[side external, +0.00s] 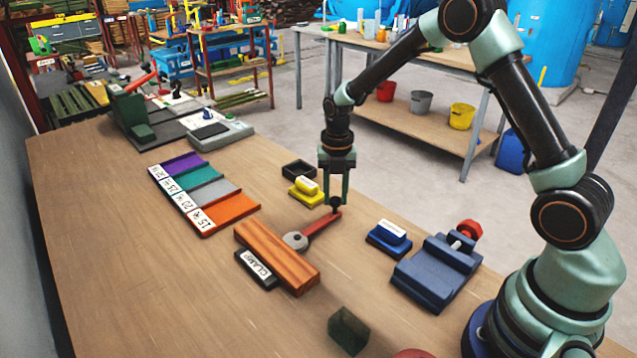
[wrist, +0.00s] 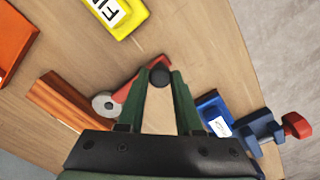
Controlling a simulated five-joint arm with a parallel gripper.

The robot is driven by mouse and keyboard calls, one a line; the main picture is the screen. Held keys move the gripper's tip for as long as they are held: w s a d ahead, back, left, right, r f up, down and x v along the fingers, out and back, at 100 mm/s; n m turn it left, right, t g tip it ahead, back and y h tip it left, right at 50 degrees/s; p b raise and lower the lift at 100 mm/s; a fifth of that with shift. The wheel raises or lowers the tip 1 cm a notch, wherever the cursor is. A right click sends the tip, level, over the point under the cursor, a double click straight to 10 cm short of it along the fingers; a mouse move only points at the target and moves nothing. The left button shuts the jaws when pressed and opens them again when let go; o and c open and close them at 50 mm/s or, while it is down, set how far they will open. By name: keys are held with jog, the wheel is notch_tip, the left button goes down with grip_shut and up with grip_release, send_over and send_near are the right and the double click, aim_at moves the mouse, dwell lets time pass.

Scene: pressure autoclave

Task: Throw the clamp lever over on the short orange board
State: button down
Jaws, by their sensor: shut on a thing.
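The short orange-brown board (side external: 270,256) lies on the table behind a dark plate labelled CLAMP (side external: 257,269). It also shows at the left of the wrist view (wrist: 72,113). The red clamp lever (side external: 322,224) runs from a round grey hub (side external: 294,241) at the board's right side, out and away from the board. The lever ends in a black ball knob (wrist: 160,76). My gripper (side external: 336,200) points down and is shut on this knob, with one green finger on each side. The hub's underside and its contact with the board are hidden.
Coloured trays (side external: 237,205) lie left of the lever. A yellow block (side external: 306,192) stands behind it. A blue block (side external: 389,236) and a blue vise (side external: 436,270) stand to the right. A dark green block (side external: 347,328) sits in front. The table's left front is clear.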

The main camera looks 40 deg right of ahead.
jog(key=shift+w, duration=0.2)
jog(key=c, duration=0.6)
grip_release()
jog(key=shift+s, duration=0.1)
jog(key=shift+r, duration=0.1)
notch_tip(320, 180, up, 12)
